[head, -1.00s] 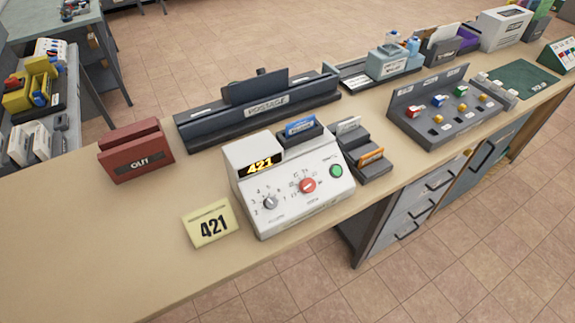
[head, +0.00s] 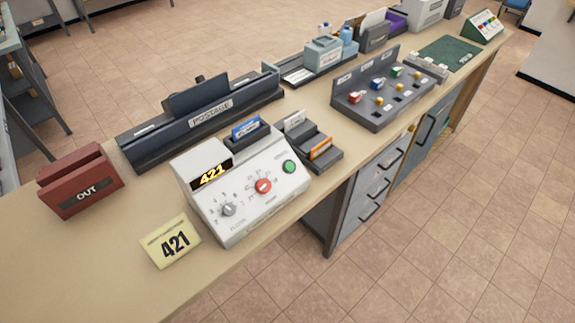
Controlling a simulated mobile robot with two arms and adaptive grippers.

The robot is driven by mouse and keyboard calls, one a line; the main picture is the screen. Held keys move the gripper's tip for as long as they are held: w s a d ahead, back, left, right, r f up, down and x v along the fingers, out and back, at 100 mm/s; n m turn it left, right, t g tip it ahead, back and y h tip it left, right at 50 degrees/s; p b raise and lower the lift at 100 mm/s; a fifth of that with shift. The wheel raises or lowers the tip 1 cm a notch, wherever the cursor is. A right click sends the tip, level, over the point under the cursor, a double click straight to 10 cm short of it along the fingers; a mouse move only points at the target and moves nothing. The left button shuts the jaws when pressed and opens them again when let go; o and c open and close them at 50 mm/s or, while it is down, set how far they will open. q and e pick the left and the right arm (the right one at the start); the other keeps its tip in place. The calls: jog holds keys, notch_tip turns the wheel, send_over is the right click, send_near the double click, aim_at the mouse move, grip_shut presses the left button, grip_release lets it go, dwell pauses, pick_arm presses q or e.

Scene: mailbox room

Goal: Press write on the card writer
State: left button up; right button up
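The card writer (head: 243,187) is a white box with a sloped front panel, standing on the counter left of the middle in the head view. Neither of my grippers is in view.
A red OUT tray (head: 80,183) stands at the left and a dark POSTAGE rack (head: 200,118) behind the writer. A dark card holder (head: 315,150) with an orange card is close to its right. A grey panel with coloured pieces (head: 385,95) is farther right. The front-left counter (head: 60,275) is clear.

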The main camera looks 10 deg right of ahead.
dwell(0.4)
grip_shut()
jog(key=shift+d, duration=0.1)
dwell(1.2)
